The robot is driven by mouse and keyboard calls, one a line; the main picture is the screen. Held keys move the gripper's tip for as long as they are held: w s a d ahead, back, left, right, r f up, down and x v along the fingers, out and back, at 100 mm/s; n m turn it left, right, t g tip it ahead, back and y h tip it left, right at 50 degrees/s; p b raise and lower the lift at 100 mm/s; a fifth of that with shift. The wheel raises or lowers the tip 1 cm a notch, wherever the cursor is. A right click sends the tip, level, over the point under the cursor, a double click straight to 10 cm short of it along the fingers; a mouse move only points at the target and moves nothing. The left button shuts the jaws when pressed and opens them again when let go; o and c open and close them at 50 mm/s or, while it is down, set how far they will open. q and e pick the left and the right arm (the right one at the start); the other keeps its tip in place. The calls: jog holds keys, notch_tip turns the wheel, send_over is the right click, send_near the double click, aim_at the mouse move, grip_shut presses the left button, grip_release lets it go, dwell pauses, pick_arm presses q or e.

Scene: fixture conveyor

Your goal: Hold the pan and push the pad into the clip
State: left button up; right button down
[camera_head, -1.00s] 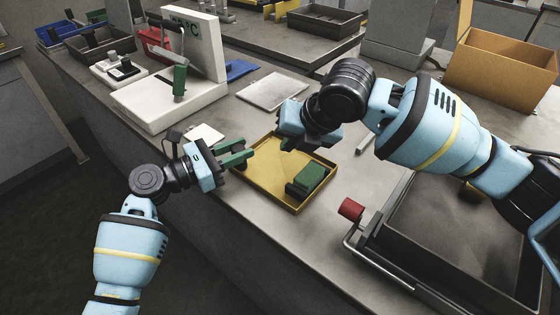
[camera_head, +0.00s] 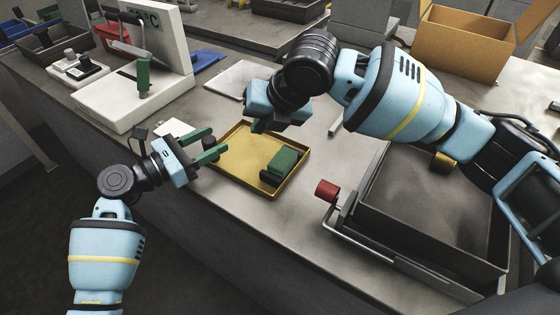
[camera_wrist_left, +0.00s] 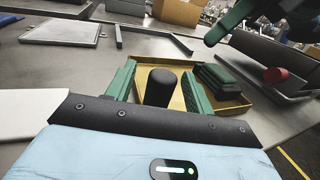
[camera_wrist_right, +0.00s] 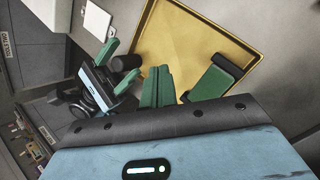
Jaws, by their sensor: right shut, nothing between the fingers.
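The green pad (camera_head: 284,159) lies in the pan's right part. The clip seems to be the dark piece (camera_wrist_right: 228,66) along the pad's edge; whether the pad is seated in it I cannot tell. My right gripper (camera_head: 259,126) is shut and empty above the pan's far-left part; it also shows in the right wrist view (camera_wrist_right: 158,78).
A white fixture (camera_head: 135,98) with a green handle is at the back left. A flat grey plate (camera_head: 235,80) lies behind the pan.

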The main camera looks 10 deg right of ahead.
pick_arm(q)
jog(key=v, duration=1.2)
jog(key=shift+r, duration=0.1)
